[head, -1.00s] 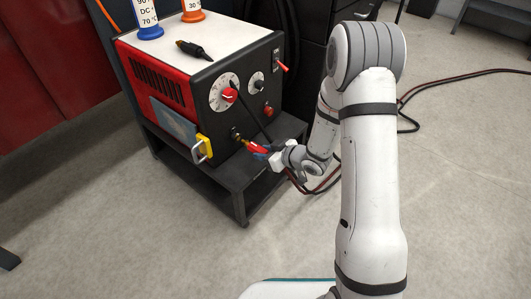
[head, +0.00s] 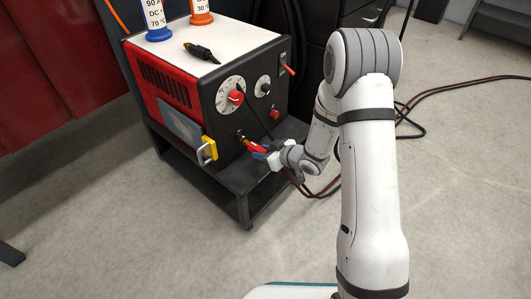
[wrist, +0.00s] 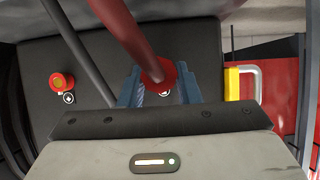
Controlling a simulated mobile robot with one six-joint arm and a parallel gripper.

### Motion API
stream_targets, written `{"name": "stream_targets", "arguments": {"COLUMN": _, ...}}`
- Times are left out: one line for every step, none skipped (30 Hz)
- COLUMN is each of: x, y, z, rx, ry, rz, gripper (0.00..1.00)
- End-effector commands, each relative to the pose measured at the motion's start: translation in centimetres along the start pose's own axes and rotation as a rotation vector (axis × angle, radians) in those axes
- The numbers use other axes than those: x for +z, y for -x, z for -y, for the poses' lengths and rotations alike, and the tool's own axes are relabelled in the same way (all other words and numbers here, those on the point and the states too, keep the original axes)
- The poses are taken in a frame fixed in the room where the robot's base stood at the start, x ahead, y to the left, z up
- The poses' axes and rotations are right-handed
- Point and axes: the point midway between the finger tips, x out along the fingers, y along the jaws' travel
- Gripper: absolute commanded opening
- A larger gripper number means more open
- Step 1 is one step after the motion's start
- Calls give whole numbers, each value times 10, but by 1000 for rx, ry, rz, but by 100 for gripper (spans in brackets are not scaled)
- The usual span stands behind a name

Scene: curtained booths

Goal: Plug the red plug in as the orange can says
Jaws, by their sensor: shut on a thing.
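My gripper (head: 272,158) is shut on the red plug (head: 257,147), low in front of the machine's dark front panel. In the wrist view, the blue fingers of my gripper (wrist: 158,92) stand on both sides of the red plug (wrist: 160,72), whose red cable runs up. In the head view the plug's brass-coloured end is at the panel; how deep it sits in a socket is hidden. The orange can (head: 201,18) stands on top of the machine.
The red and black machine (head: 232,155) stands on a dark stand (head: 220,178). A blue can (head: 158,34) and a black plug (head: 203,53) are on its top. A yellow piece with a metal handle (head: 208,151) juts out left of the plug. A black cable hangs before the panel.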

Motion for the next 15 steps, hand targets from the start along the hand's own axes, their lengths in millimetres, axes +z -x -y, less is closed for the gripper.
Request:
{"name": "stream_targets", "arguments": {"x": -1, "y": -1, "z": 0, "rx": 0, "ry": 1, "rz": -1, "gripper": 5}}
{"name": "stream_targets", "arguments": {"x": -2, "y": -2, "z": 0, "rx": 0, "ry": 1, "rz": -1, "gripper": 5}}
{"name": "stream_targets", "arguments": {"x": -2, "y": -3, "z": 0, "rx": 0, "ry": 1, "rz": -1, "gripper": 5}}
{"name": "stream_targets", "arguments": {"x": -2, "y": -4, "z": 0, "rx": 0, "ry": 1, "rz": -1, "gripper": 5}}
{"name": "stream_targets", "arguments": {"x": -3, "y": -4, "z": 0, "rx": 0, "ry": 1, "rz": -1, "gripper": 5}}
{"name": "stream_targets", "arguments": {"x": -2, "y": -4, "z": 0, "rx": 0, "ry": 0, "rz": -1, "gripper": 34}}
{"name": "stream_targets", "arguments": {"x": -2, "y": -4, "z": 0, "rx": 0, "ry": 0, "rz": -1, "gripper": 36}}
{"name": "stream_targets", "arguments": {"x": -2, "y": -4, "z": 0, "rx": 0, "ry": 0, "rz": -1, "gripper": 39}}
{"name": "stream_targets", "arguments": {"x": -2, "y": -4, "z": 0, "rx": 0, "ry": 0, "rz": -1, "gripper": 42}}
{"name": "stream_targets", "arguments": {"x": -2, "y": -4, "z": 0, "rx": 0, "ry": 0, "rz": -1, "gripper": 45}}
{"name": "stream_targets", "arguments": {"x": -2, "y": -4, "z": 0, "rx": 0, "ry": 0, "rz": -1, "gripper": 47}}
{"name": "stream_targets", "arguments": {"x": -2, "y": -3, "z": 0, "rx": 0, "ry": 0, "rz": -1, "gripper": 50}}
{"name": "stream_targets", "arguments": {"x": -2, "y": -3, "z": 0, "rx": 0, "ry": 0, "rz": -1, "gripper": 53}}
{"name": "stream_targets", "arguments": {"x": -2, "y": -3, "z": 0, "rx": 1, "ry": 0, "rz": -1, "gripper": 55}}
{"name": "stream_targets", "arguments": {"x": -2, "y": -3, "z": 0, "rx": 1, "ry": 0, "rz": -1, "gripper": 56}}
